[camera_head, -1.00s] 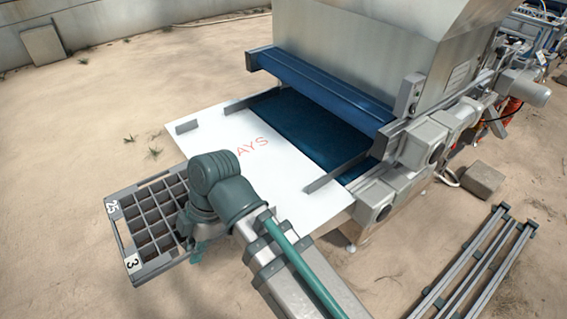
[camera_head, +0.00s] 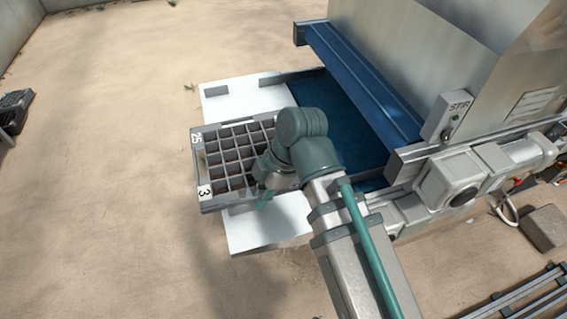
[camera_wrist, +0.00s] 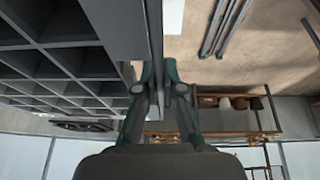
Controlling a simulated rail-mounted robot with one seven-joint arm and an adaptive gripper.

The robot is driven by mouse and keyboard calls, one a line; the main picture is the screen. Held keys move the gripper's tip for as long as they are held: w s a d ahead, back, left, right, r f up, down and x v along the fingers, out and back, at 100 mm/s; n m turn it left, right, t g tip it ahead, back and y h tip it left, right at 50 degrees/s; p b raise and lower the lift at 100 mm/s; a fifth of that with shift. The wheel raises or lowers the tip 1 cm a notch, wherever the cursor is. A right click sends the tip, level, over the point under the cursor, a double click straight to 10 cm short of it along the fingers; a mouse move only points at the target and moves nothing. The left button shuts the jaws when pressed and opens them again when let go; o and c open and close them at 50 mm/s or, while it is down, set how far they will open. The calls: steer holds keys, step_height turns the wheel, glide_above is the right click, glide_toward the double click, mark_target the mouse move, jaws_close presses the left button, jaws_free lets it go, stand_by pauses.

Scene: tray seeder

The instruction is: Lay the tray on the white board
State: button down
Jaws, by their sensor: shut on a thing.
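The grey seed tray (camera_head: 232,155) is a grid of square cells with labels "25" and "3" on its left rim. It is over the white board (camera_head: 262,232), covering its middle and sticking out past its left edge. Whether it touches the board I cannot tell. In the wrist view my gripper (camera_wrist: 159,75) is shut on the tray's rim, with the tray's cells (camera_wrist: 60,75) at the left.
A blue belt (camera_head: 340,120) lies right of the board, under the seeder's blue cross-bar (camera_head: 362,80). Grey rails (camera_head: 510,305) lie at the lower right. Another dark tray (camera_head: 14,110) is at the far left. Open sandy ground lies left.

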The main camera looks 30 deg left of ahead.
steer(key=w+f, duration=0.1)
steer(key=w, duration=0.1)
steer(key=w+a+f+p, duration=0.1)
steer(key=w, duration=0.2)
steer(key=w+a+f, duration=0.1)
steer(key=w, duration=0.2)
steer(key=shift+a+f+p, duration=0.15)
steer(key=shift+f+p, duration=0.05)
steer(key=shift+p, duration=0.15)
steer(key=w+f, duration=0.2)
steer(key=f, duration=0.1)
steer(key=w+f+p, duration=0.1)
steer(key=w, duration=0.1)
steer(key=shift+a+f, duration=0.35)
steer(key=shift+a, duration=0.05)
steer(key=shift+w+a+f, duration=0.15)
steer(key=shift+w+f, duration=0.45)
steer(key=shift+f, duration=0.2)
steer(key=shift+f+p, duration=0.75)
steer(key=shift+f, duration=0.95)
steer(key=c, duration=1.7)
jaws_free()
steer(key=o, duration=0.4)
